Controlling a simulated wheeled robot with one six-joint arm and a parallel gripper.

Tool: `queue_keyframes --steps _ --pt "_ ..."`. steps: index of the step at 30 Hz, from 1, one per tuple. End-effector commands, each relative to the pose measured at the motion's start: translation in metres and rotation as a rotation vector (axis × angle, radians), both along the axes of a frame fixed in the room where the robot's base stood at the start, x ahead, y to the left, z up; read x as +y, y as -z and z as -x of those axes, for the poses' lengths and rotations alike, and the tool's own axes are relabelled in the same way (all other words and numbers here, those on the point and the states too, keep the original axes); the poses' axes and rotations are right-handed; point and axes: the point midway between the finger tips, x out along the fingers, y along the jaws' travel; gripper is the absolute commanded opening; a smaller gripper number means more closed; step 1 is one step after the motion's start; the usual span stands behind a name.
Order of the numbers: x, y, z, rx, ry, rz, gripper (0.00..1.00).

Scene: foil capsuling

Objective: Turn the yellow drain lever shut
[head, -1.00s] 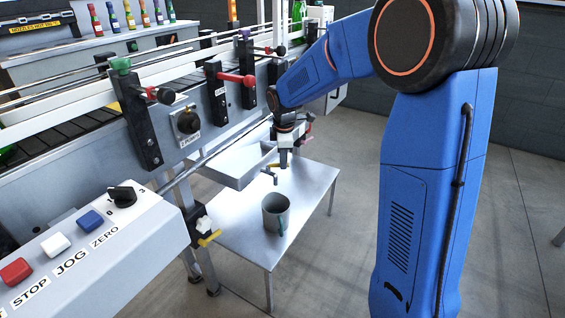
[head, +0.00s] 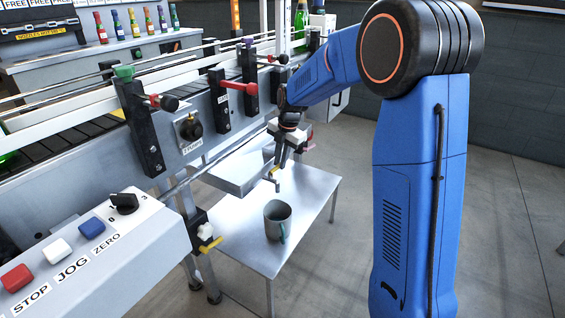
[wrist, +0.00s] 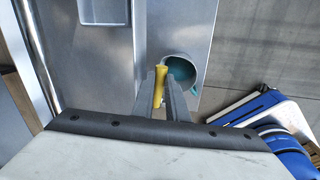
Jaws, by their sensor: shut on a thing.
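The yellow drain lever (wrist: 159,86) shows in the wrist view between the two fingers of my gripper (wrist: 162,98), which is shut on it. In the head view my gripper (head: 279,163) reaches down at the end of the metal drain tray (head: 237,180), its fingers slanting down to the left. There the lever is small and mostly hidden by the fingers, so its exact angle is hard to tell. A small drain spout (head: 277,184) hangs just below. A grey mug (head: 277,222) with a teal inside (wrist: 181,72) stands below the spout.
The mug stands on a low metal table (head: 245,245). Another yellow handle (head: 211,244) sits by a white block on the machine leg at left. The machine with its knobs and the control box (head: 95,270) fill the left. Open floor lies to the right.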

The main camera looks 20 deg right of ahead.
Motion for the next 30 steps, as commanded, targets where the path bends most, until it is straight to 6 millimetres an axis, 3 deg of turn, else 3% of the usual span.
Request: queue_keyframes --steps 9,24,25,27,30 --pt "0.0033 -0.0006 -0.0051 -0.001 -0.106 0.0 0.0" --pt "0.004 -0.0009 -0.0059 -0.001 -0.123 0.0 0.0" --pt "0.0041 -0.0009 -0.0059 -0.001 -0.123 0.0 0.18" --pt "0.0041 -0.0008 -0.0059 -0.001 -0.123 0.0 0.32" --pt "0.0041 -0.0006 -0.0058 -0.001 -0.123 0.0 0.32"
